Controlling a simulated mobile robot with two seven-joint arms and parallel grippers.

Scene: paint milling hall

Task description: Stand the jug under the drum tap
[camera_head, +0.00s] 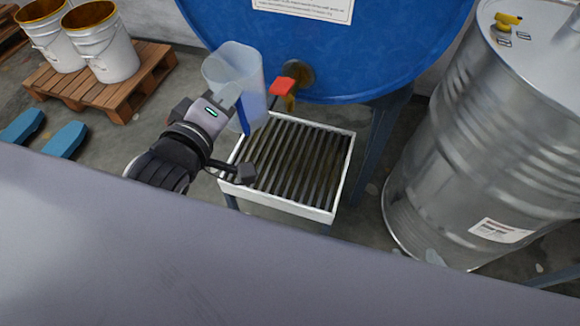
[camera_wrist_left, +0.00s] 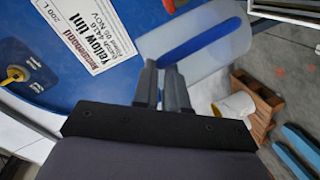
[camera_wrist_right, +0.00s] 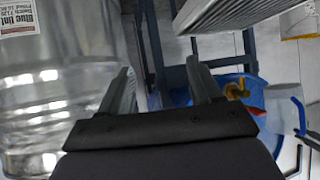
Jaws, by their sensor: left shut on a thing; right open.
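The translucent jug (camera_head: 235,72) is upright or nearly so, just left of the drum tap in the head view, near the grate's back left corner. Whether its base touches the grate, I cannot tell. My left gripper (camera_head: 230,98) is shut on the jug; in the left wrist view the jug (camera_wrist_left: 205,42) lies beyond the fingertips (camera_wrist_left: 163,72). The drum tap (camera_head: 284,90), with a red handle, sticks out of the blue drum (camera_head: 350,50) above the slatted grate. My right gripper (camera_wrist_right: 161,72) is open and empty, seen only in its wrist view.
The white-framed grate stand (camera_head: 335,185) stands below the tap. A steel drum (camera_head: 470,150) stands at the right. White buckets (camera_head: 110,60) stand on a wooden pallet (camera_head: 105,98) at the left. A grey surface (camera_head: 200,260) fills the foreground.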

